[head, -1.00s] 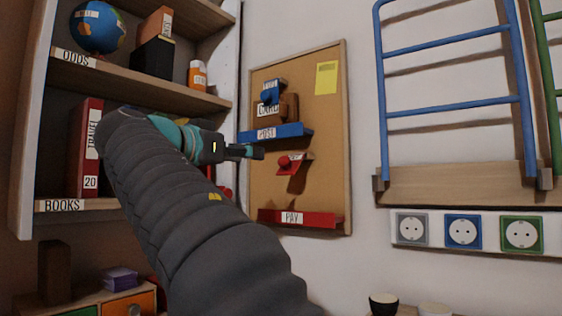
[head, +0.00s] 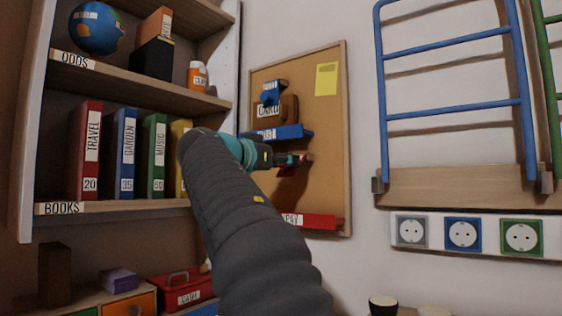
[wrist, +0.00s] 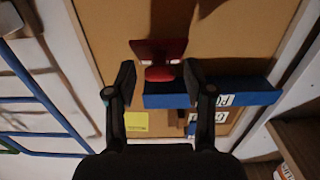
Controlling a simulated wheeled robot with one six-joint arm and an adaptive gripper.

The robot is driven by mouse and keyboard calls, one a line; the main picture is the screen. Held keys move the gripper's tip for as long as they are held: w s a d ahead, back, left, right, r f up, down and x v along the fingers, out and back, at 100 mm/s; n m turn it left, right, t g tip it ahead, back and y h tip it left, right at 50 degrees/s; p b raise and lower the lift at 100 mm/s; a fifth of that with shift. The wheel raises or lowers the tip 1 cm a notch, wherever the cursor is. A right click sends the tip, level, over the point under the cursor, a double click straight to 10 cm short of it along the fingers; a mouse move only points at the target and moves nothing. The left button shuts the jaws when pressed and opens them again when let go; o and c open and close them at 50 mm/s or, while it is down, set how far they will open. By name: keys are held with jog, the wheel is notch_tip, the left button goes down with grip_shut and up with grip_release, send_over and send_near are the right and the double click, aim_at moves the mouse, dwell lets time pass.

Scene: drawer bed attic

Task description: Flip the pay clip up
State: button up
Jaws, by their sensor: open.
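The red pay clip (wrist: 160,47) is on the cork board, its red knob (wrist: 160,73) facing me in the wrist view. My gripper (wrist: 159,70) is open, with one finger on each side of the knob. I cannot tell whether the fingers touch it. In the head view my gripper (head: 296,160) covers most of the clip, and only a little red shows by the fingertips. The red pay ledge (head: 318,221) runs along the bottom of the board, its left part hidden by my arm.
The blue post ledge (head: 290,132) is just above my gripper; it also shows close by in the wrist view (wrist: 172,100). A blue clip (head: 271,96) and brown block (head: 290,107) are above it. Shelves with books (head: 122,152) stand left; a blue ladder rack (head: 455,108) is right.

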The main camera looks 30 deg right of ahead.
grip_shut()
jog(key=r+p, duration=0.1)
jog(key=p, duration=0.1)
jog(key=shift+r+y+p, duration=0.15)
jog(key=shift+y+p, duration=0.25)
jog(key=r+y+p, duration=0.1)
jog(key=p, duration=0.3)
jog(key=shift+r+g+y+p, duration=0.2)
jog(key=shift+g+y+p, duration=0.1)
jog(key=shift+g+p, duration=0.1)
jog(key=shift+r+g+y+p, duration=0.1)
jog(key=shift+g+y+p, duration=0.2)
jog(key=shift+y+p, duration=0.7)
jog(key=shift+p, duration=0.45)
jog(key=shift+r+y, duration=0.2)
jog(key=shift+y, duration=0.3)
grip_release()
